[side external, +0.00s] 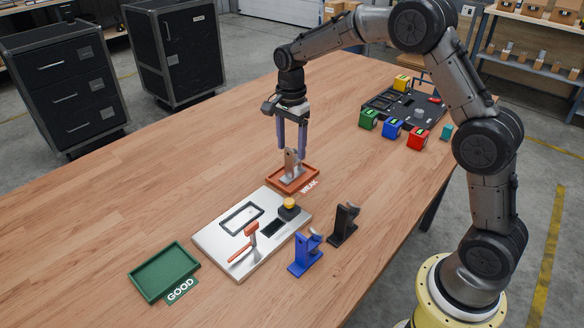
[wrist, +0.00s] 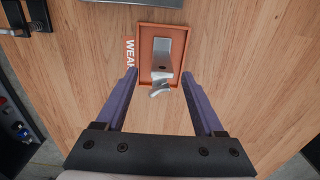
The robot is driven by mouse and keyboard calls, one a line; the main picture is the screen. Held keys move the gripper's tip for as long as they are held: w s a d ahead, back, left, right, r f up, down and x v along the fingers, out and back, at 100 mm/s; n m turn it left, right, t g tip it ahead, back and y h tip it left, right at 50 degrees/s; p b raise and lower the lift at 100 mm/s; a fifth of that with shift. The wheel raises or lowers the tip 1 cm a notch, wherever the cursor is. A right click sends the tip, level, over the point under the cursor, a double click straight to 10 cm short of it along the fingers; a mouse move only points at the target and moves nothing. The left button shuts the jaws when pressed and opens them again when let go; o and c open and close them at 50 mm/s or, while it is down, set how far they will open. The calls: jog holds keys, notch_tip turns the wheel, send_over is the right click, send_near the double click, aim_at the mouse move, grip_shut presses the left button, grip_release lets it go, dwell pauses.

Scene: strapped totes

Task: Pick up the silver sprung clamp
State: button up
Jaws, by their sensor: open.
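The silver sprung clamp (side external: 291,163) stands in the orange-red tray labelled WEAK (side external: 313,171). In the wrist view the silver clamp (wrist: 161,62) lies within the outline of the same tray (wrist: 146,29), with its curved end toward me. My gripper (side external: 291,153) points down over the tray, with its purple fingers around the upper part of the clamp as seen from the side. In the wrist view my gripper (wrist: 160,76) is open, its fingers apart on either side of the clamp's near end. No contact with the clamp is visible.
A metal plate (side external: 215,239) with an orange-handled lever and a yellow-topped button sits in front. A blue clamp (side external: 305,254) and a black clamp (side external: 344,224) stand beside it. A green GOOD tray (side external: 164,270) lies front left. Coloured blocks (side external: 392,128) stand at the back right.

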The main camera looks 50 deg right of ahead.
aim_at(290, 161)
jog(key=shift+w+a+f, duration=0.1)
jog(key=shift+f, duration=2.8)
grip_shut()
